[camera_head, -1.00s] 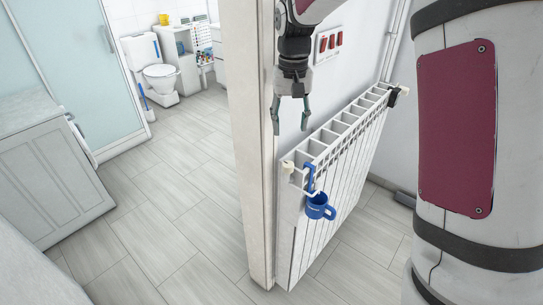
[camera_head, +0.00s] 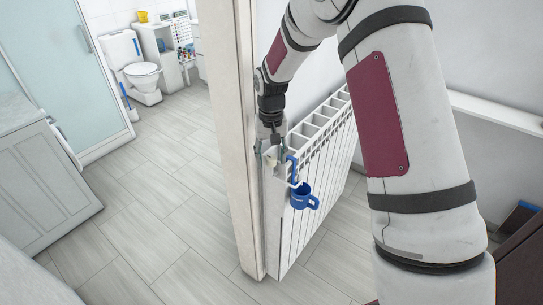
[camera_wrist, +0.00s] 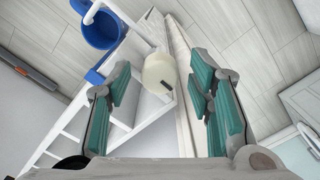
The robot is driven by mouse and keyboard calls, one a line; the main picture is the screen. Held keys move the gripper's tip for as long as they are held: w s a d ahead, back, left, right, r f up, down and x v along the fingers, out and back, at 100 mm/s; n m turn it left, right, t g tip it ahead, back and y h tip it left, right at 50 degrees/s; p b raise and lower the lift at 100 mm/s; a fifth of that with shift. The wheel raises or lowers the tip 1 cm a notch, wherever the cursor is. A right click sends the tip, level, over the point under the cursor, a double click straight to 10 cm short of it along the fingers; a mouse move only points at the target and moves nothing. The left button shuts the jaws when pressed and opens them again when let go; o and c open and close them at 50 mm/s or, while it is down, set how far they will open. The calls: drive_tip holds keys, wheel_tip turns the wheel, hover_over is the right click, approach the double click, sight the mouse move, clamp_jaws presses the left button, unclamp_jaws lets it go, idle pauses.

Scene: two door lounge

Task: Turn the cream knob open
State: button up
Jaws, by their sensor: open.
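The cream knob (camera_wrist: 159,73) is a round cap with a dark slot, on the near end of the white radiator (camera_head: 318,165). In the wrist view it lies ahead of and between the spread fingers, with visible space on both sides. My gripper (camera_wrist: 160,95) is open and holds nothing. In the head view my gripper (camera_head: 270,150) is down at the radiator's near top corner, and the knob (camera_head: 270,160) is mostly hidden by the fingers there.
The door frame post (camera_head: 236,150) stands close on the left. The tiled floor (camera_head: 165,215) beyond is clear.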

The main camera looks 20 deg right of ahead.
clamp_jaws()
drive_tip(key=shift+n, duration=0.3)
drive_tip(key=n+b, duration=0.1)
drive_tip(key=n, duration=0.2)
drive_tip(key=shift+n, duration=2.6)
